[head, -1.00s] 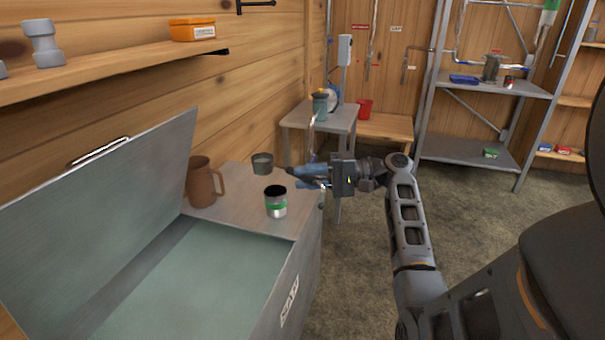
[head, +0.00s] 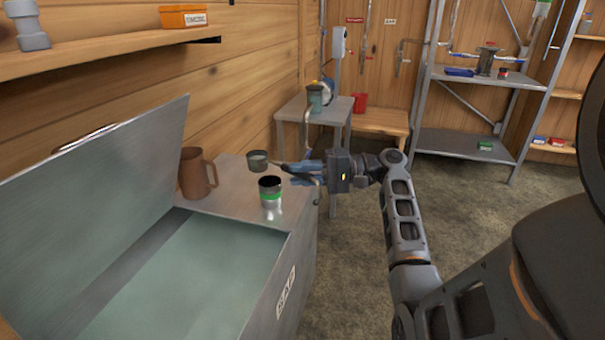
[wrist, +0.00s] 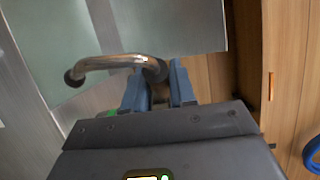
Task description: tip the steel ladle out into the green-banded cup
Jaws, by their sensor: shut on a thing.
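The steel ladle's small grey bowl (head: 257,161) hangs just left of my gripper's fingertips, above and beyond the cup in the head view. Its mouth faces up and it looks about level. The green-banded cup (head: 271,200) stands upright on the grey top beside the open bin, below and slightly right of the bowl. In the wrist view, my blue fingers (wrist: 158,88) show, with a sliver of green (wrist: 110,112) at their left.
A brown pitcher (head: 196,174) stands left of the cup. The open bin's raised lid (head: 105,205) is at left.

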